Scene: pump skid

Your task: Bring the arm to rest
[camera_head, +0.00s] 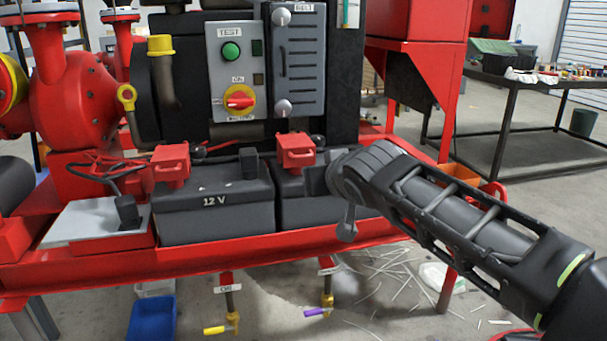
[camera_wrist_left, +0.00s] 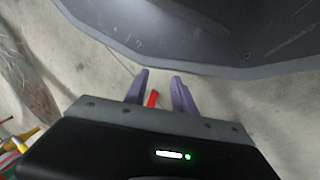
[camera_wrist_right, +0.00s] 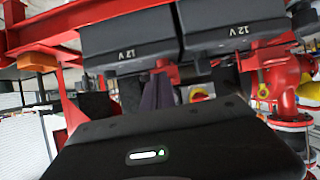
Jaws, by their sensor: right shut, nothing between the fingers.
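My right arm comes in from the right in the head view and ends in front of the right battery's red terminal cover (camera_head: 295,150). My right gripper (camera_wrist_right: 158,92) is shut and empty, its purple fingers together in the right wrist view, with the two dark 12 V batteries beyond them. In the head view its fingers cannot be made out. My left gripper (camera_wrist_left: 161,88) shows only in the left wrist view. Its two purple fingers stand apart, with a small red thing (camera_wrist_left: 152,98) seen between them; I cannot tell how far behind them it lies.
The left 12 V battery (camera_head: 213,205) sits on the red skid frame (camera_head: 110,268). A grey control panel (camera_head: 238,72) stands behind the batteries. Valves with yellow (camera_head: 215,330) and purple (camera_head: 316,312) handles hang below the frame. A blue bin (camera_head: 152,318) stands on the floor. A workbench (camera_head: 530,80) is at back right.

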